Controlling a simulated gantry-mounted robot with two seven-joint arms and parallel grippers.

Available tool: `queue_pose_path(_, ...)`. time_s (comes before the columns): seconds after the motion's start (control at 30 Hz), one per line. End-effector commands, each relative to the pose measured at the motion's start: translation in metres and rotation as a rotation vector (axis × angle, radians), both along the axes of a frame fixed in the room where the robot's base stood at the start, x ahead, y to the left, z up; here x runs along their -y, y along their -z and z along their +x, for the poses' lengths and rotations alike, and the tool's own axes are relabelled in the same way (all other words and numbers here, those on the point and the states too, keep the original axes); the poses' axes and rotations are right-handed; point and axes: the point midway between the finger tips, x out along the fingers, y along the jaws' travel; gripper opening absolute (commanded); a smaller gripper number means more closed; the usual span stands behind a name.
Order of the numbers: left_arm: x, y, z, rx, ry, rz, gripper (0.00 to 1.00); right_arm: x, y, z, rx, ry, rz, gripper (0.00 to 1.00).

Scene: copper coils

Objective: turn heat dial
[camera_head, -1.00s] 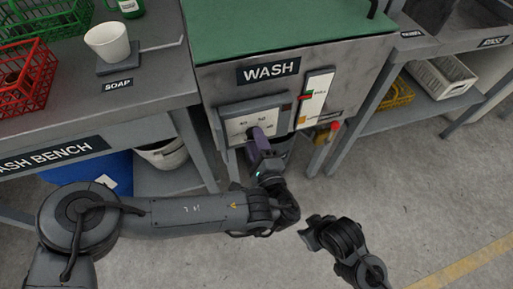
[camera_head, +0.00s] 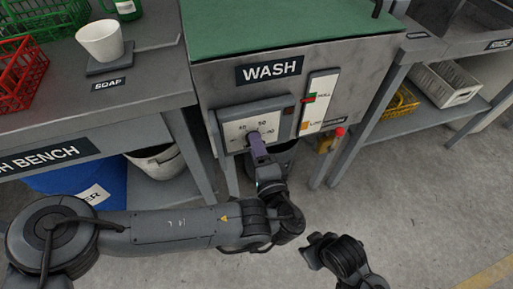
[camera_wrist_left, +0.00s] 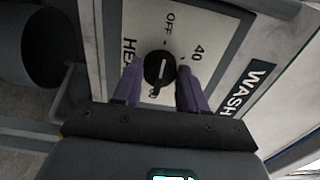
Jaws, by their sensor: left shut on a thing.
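The black round heat dial (camera_wrist_left: 159,68) has a white pointer line and sits on a pale scale plate (camera_head: 238,132) on the front of the wash unit. In the left wrist view, the plate shows OFF and 40 around the dial, and part of the word HEAT. My left gripper (camera_head: 256,143) has purple fingers and is shut on the dial. In the left wrist view, its fingers (camera_wrist_left: 160,76) lie on both sides of the dial. In the head view, the fingers hide most of the dial. Part of my right arm shows at lower right; its gripper fingers do not show.
A level strip (camera_head: 318,100) with red and orange marks is right of the plate. A red-topped valve (camera_head: 338,134) stands below it. A dark bucket (camera_head: 281,158) is behind my left gripper. The wash bench (camera_head: 150,92) is at left, with a white cup (camera_head: 100,41).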

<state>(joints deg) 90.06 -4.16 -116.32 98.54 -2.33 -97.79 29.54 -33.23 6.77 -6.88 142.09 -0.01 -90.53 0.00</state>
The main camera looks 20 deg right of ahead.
Motion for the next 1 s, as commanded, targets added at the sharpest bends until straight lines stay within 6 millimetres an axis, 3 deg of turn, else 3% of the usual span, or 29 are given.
queue_pose_path(0.17, -0.001, 0.001, 0.000, -0.001, -0.001, 0.000, 0.11, -0.001, 0.000, 0.000, 0.000, 0.002, 0.003, 0.43)
queue_pose_path(0.2, -0.001, 0.001, 0.000, -0.001, -0.001, 0.000, 0.48, -0.001, 0.000, 0.000, -0.001, 0.002, 0.004, 0.43)
queue_pose_path(0.33, 0.000, 0.001, 0.000, -0.001, -0.001, 0.000, 0.67, -0.001, 0.000, 0.000, 0.000, 0.002, 0.003, 0.43)
queue_pose_path(0.73, 0.000, -0.001, -0.006, -0.001, 0.001, 0.001, 0.67, 0.001, -0.004, 0.000, 0.000, -0.001, -0.002, 0.43)
queue_pose_path(1.0, -0.003, -0.003, -0.044, -0.003, 0.003, 0.003, 0.67, 0.002, -0.022, 0.000, 0.000, -0.004, -0.007, 0.43)
